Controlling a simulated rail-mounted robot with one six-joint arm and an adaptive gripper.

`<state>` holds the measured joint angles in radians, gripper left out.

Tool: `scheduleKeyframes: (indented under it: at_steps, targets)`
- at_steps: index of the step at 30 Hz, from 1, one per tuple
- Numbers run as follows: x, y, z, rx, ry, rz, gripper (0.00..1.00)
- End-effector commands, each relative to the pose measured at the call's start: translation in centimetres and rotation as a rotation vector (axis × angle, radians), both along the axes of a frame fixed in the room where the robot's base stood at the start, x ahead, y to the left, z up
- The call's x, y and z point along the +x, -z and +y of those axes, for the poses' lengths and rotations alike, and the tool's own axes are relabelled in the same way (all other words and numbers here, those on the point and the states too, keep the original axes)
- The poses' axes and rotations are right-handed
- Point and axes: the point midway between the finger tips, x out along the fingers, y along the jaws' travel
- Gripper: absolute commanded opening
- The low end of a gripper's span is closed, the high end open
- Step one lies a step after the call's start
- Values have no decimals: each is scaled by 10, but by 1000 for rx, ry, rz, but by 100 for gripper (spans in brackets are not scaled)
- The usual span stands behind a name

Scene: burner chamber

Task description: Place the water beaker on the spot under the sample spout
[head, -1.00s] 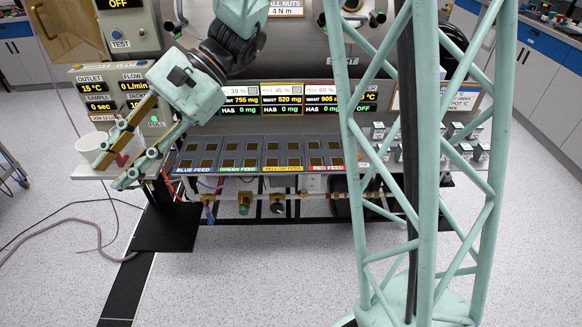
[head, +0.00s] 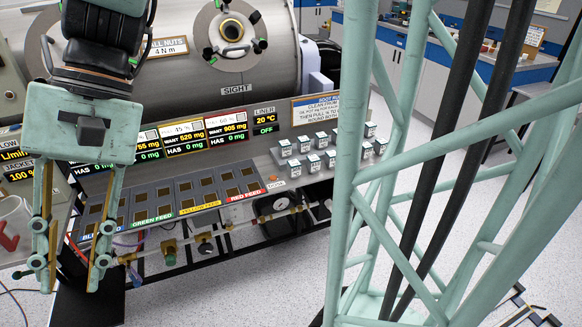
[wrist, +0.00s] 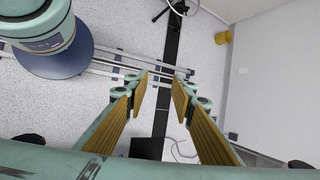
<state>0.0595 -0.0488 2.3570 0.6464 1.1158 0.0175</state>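A pale, white-rimmed vessel (head: 10,212) with a red mark stands at the left edge of the head view, partly cut off. It may be the water beaker; I cannot tell what it holds. My gripper (head: 70,264) points downward to the right of this vessel, in front of the left end of the feed panel. Its two fingers are spread apart with nothing between them. In the wrist view my open gripper (wrist: 160,95) shows only floor and rails between the fingers. The sample spout and the spot under it cannot be made out.
The feed panel (head: 180,198) with rows of dark squares runs along the bench front below the steel chamber (head: 185,75). Several small labelled containers (head: 318,142) stand to its right. Valves and pipes (head: 205,243) hang beneath. A yellow bin (wrist: 223,37) stands on the floor.

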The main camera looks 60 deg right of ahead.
Motion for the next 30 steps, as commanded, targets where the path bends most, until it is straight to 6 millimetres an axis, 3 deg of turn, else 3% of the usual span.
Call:
scheduleKeyframes:
  at_steps: [1,15,30]
  targets:
    - [-8,-8,-5,-21,-11,-41,23]
    - [-52,-15,-58,-220,-130,-217,23]
    - [-87,-29,-113,-435,-253,-422,23]
